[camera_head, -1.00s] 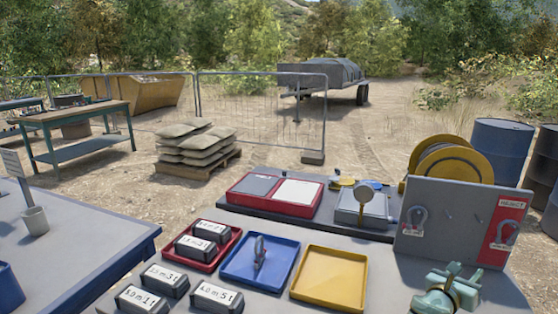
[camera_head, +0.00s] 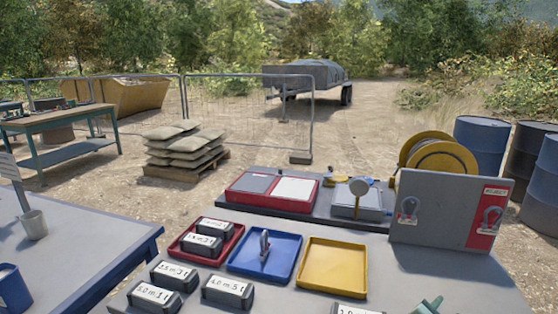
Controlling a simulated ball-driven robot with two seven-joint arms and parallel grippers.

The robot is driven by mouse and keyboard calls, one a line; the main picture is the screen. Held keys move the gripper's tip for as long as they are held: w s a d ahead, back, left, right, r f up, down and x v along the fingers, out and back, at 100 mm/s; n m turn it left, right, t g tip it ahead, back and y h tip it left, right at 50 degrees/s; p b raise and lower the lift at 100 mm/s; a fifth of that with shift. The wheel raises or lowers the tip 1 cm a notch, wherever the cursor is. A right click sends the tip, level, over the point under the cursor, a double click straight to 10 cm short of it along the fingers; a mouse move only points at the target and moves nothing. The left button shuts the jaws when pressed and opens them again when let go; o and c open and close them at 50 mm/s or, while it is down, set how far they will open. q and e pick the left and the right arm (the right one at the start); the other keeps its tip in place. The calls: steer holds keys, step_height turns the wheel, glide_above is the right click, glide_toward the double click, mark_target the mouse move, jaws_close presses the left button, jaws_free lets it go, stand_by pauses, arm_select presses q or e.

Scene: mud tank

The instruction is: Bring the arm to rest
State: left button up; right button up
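My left gripper is not in view.
A blue tray (camera_head: 238,263) holds a grey metal shackle (camera_head: 264,245). A yellow tray (camera_head: 333,267) is empty. A red tray (camera_head: 182,253) holds labelled blocks, with more in front. A board (camera_head: 438,205) with shackles stands at the right. Another table (camera_head: 80,255) is at left.

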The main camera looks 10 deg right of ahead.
steer(key=s+a+f+m+g+y, duration=0.1)
steer(key=s+a+f+m+y, duration=0.1)
steer(key=s+a+m+y, duration=0.6)
steer(key=s+a+f+m+y, duration=0.1)
steer(key=s+a+m, duration=0.3)
steer(key=s+a, duration=0.85)
steer(key=s+a+f+g+y, duration=0.1)
steer(key=s+f+g+y, duration=0.15)
steer(key=f, duration=1.05)
steer(key=s+a+f+g+y, duration=0.1)
steer(key=s+f, duration=0.3)
steer(key=f, duration=0.9)
steer(key=s+f+m+g, duration=0.1)
steer(key=s+f+m, duration=0.1)
steer(key=s+f, duration=0.5)
steer(key=s+f+m+g+y, duration=0.1)
steer(key=s+f+m+g, duration=0.1)
steer(key=s+f, duration=0.5)
steer(key=s, duration=0.6)
steer(key=shift+s+a+f, duration=0.15)
steer(key=shift+s+f, duration=0.1)
steer(key=shift+f, duration=0.15)
